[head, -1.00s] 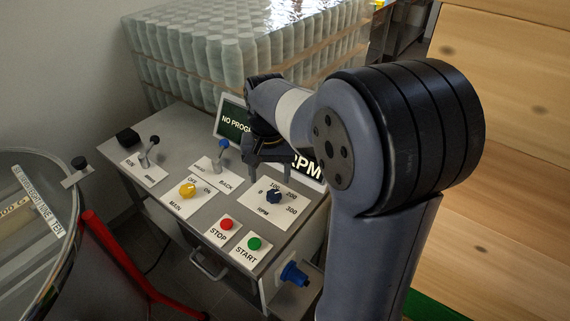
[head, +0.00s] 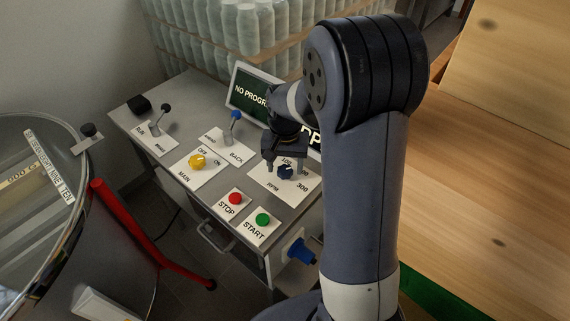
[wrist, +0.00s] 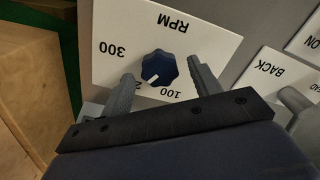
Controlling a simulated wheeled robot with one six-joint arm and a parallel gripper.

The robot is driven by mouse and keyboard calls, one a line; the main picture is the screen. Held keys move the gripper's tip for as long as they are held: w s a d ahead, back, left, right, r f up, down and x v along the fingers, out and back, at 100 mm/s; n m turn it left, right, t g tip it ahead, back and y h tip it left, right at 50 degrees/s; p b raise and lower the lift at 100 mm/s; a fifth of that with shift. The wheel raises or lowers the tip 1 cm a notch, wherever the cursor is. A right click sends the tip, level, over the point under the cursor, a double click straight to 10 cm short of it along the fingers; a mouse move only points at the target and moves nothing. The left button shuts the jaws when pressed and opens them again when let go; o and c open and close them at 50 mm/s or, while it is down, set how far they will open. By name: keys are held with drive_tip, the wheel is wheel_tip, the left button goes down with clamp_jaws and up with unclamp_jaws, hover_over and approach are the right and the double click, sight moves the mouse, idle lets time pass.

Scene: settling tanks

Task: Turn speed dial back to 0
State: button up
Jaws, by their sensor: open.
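The speed dial (head: 285,172) is a dark blue fluted knob on a white RPM plate (head: 264,179) on the control desk. In the wrist view the dial (wrist: 160,68) has a white mark pointing to the lower left, toward the partly covered 200 label. The 300 and 100 labels show; the 0 label is hidden, apparently behind a finger. My gripper (head: 284,161) is open just over the plate. In the wrist view its fingers (wrist: 160,72) stand on either side of the dial, with a visible gap at each side. I cannot tell whether the fingertips touch the plate.
A yellow MAIN switch (head: 197,161), red STOP button (head: 236,198) and green START button (head: 263,219) are close by. Two levers (head: 235,121) stand behind. A screen (head: 250,95) rises behind my gripper. A blue plug (head: 301,251) juts from the desk's side.

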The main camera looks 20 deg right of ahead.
drive_tip(key=shift+f, duration=0.2)
drive_tip(key=shift+c, duration=0.2)
drive_tip(key=c, duration=1)
drive_tip(key=shift+o, duration=0.2)
